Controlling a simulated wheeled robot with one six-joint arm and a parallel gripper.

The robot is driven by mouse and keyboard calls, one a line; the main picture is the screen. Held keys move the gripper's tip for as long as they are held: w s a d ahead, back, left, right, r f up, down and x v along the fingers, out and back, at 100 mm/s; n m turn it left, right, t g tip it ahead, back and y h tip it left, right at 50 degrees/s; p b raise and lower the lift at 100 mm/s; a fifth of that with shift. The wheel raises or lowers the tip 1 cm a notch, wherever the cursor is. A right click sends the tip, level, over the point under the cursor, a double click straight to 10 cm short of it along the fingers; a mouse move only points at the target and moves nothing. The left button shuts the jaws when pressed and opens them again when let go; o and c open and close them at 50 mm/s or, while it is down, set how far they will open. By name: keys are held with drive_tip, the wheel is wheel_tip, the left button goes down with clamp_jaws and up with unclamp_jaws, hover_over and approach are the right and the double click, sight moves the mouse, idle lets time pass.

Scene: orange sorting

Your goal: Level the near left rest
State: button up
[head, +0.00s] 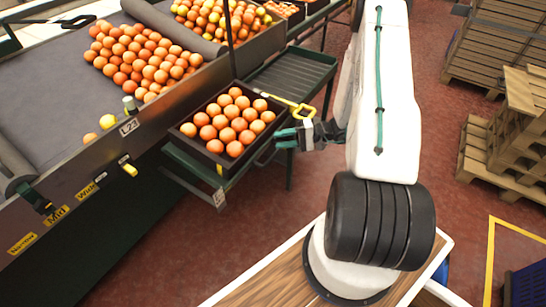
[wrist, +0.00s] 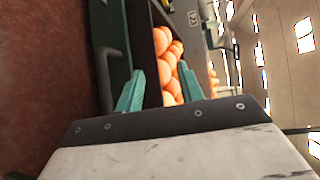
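A green metal rest (head: 190,172) stands beside the sorting line, with a white tag on its near corner. A dark crate (head: 187,146) full of oranges (head: 232,122) sits on it. Whether the rest is level is hard to tell. A yellow-handled bar (head: 292,103) reaches out from behind the crate's right side. My gripper (head: 287,138) is just right of the crate, near its edge. In the wrist view my gripper (wrist: 163,88) has its green fingers spread apart, with the crate's oranges (wrist: 168,62) showing beyond them.
An empty green slatted rest (head: 290,75) stands behind the crate. The sorting line (head: 60,75) with loose oranges runs along the left. Wooden pallets (head: 505,130) are stacked at the right. Red floor (head: 270,235) is open below the crate.

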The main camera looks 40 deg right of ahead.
sight(273, 155)
drive_tip(key=s+d+f+m+t+h, duration=0.2)
drive_tip(key=d+f+m+t, duration=0.15)
drive_tip(key=f, duration=0.65)
drive_tip(key=shift+n+t, duration=0.35)
drive_tip(key=shift+t, duration=0.1)
drive_tip(key=x, duration=0.7)
drive_tip(key=shift+a+f, duration=0.1)
drive_tip(key=shift+a, duration=0.35)
clamp_jaws()
